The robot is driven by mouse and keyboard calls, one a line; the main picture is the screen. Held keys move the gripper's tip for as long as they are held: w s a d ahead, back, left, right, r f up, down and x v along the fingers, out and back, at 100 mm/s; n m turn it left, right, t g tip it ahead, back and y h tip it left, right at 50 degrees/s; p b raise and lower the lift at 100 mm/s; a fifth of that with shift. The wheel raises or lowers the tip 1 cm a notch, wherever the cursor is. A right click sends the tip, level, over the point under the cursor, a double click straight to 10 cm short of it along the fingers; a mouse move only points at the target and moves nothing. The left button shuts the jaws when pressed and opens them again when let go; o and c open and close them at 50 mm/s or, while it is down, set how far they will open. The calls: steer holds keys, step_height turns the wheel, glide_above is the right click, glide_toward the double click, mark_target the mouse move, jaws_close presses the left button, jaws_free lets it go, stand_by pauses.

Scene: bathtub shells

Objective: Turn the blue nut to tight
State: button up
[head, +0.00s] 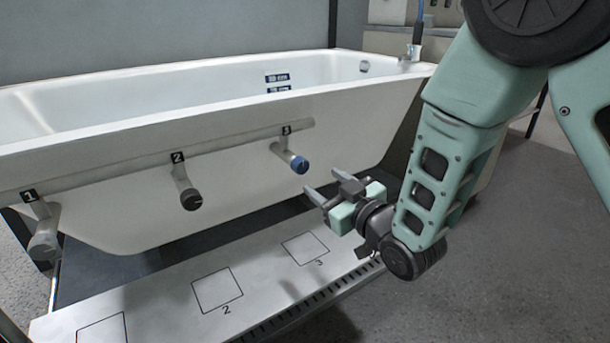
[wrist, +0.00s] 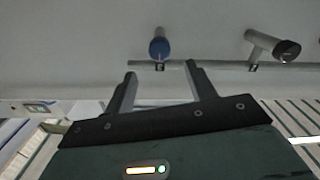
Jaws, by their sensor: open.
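The blue nut (head: 300,165) caps the end of the short pipe stub labelled 3, on the rail along the side of the white bathtub (head: 230,165). A pale mark shows on its face. It also shows in the wrist view (wrist: 159,47), near the top, beyond the fingertips. My gripper (head: 312,192) is open and empty, just right of and slightly below the blue nut in the head view, apart from it. In the wrist view its two fingers (wrist: 162,78) are spread, with the nut lying roughly in line with the gap between them.
Two dark nuts sit on the same rail: one at label 2 (head: 191,200) and a greyer one at label 1 (head: 43,246). A pale shelf (head: 180,296) with numbered squares lies below. Grey floor (head: 480,270) is open on the right.

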mark_target(303, 167)
steer(key=b+x, duration=0.1)
steer(key=x, duration=0.7)
steer(key=shift+a, duration=0.1)
steer(key=c, duration=1)
